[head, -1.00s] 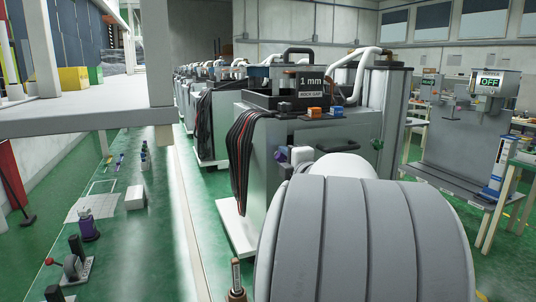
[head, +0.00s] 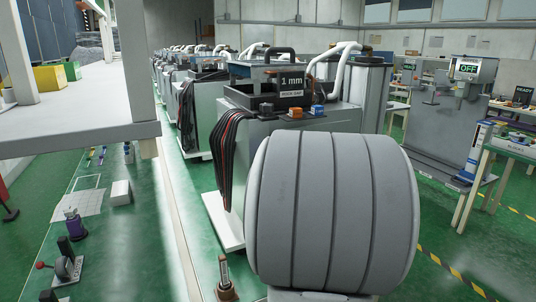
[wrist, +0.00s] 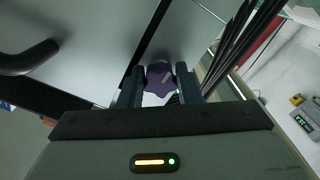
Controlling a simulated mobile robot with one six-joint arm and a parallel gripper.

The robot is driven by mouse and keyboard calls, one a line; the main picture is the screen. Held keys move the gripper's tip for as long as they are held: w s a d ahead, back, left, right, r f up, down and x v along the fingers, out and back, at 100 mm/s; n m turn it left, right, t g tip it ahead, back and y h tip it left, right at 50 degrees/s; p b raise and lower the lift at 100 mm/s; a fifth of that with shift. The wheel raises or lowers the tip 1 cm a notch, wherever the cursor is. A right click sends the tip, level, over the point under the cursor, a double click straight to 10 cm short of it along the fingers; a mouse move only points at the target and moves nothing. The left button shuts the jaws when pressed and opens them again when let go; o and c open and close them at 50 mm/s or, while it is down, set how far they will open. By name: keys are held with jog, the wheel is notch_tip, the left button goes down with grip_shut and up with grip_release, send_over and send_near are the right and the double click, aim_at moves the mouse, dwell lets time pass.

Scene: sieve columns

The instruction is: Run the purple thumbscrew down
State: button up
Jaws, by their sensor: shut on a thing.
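The purple thumbscrew (wrist: 158,77), a lobed knob, shows in the wrist view between the two dark fingers of my gripper (wrist: 160,86). The fingers are shut on it, one on each side. Its screw shaft and the seat under it cannot be made out. In the head view my big grey arm link covers the front of the grey cabinet (head: 281,136), and both the thumbscrew and my gripper are hidden behind it.
The cabinet has a "1 mm" sign (head: 291,82), a black top handle (head: 294,53) and a bundle of dark hoses (head: 232,155) hanging at its left. A bench (head: 80,130) stands at left.

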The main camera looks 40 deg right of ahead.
jog(key=shift+a+r+m+p, duration=0.1)
jog(key=shift+m+p, duration=2.9)
jog(key=shift+m, duration=2.55)
jog(key=shift+a+r+m+p, duration=0.1)
jog(key=shift+m+p, duration=2.9)
jog(key=shift+m, duration=2.6)
jog(key=shift+a+r+m+p, duration=0.1)
jog(key=shift+m+p, duration=2.9)
jog(key=shift+m, duration=2.55)
jog(key=o, duration=0.7)
